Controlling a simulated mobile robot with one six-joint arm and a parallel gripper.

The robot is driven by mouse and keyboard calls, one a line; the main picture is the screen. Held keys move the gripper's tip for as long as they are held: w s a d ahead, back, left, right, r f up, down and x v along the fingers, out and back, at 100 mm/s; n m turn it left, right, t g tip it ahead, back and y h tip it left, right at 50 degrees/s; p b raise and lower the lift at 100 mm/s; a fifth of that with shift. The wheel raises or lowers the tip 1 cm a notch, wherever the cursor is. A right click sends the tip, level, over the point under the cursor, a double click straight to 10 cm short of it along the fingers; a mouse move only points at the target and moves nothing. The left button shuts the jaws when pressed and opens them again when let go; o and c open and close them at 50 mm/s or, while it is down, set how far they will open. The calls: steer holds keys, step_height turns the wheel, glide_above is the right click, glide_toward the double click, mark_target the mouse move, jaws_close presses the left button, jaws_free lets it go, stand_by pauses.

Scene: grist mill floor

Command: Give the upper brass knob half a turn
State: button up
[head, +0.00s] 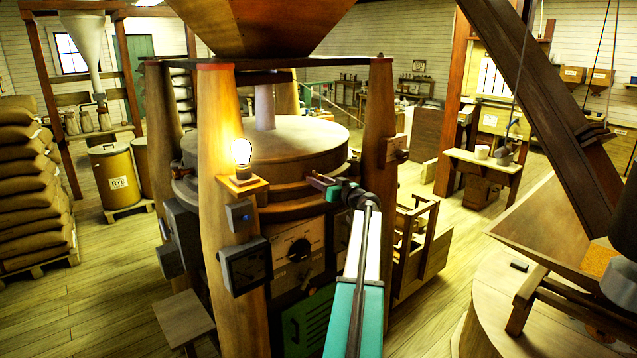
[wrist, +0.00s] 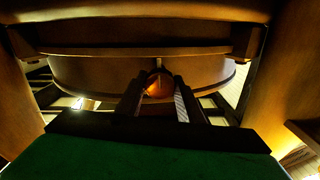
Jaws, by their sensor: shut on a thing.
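The upper brass knob (wrist: 159,85) shows in the wrist view as a rounded, orange-gold shape at the front of the round wooden millstone casing (wrist: 100,75). My gripper (wrist: 158,92) has its two dark fingers on either side of it, shut on the knob. In the head view my gripper (head: 318,182) reaches to the front edge of the casing (head: 265,150), right of the lit bulb. There the knob is too small and covered to make out, and I cannot tell its turn angle. No lower knob can be clearly told apart.
A thick wooden post (head: 215,150) carries a lit bulb (head: 241,152) and a dark meter box (head: 246,266). A panel with a black dial (head: 299,250) sits below the casing. Another post (head: 378,160) stands right of my gripper. A wooden beam (head: 545,110) slants at the right.

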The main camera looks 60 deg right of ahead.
steer(key=shift+f+b, duration=0.15)
steer(key=shift+b, duration=1.05)
steer(key=shift+m+b, duration=0.35)
steer(key=shift+m, duration=0.05)
steer(key=shift+r, duration=0.2)
steer(key=o, duration=1.1)
steer(key=shift+s, duration=0.2)
steer(key=b+v, duration=0.4)
steer(key=v, duration=0.9)
steer(key=shift+s+a, duration=0.2)
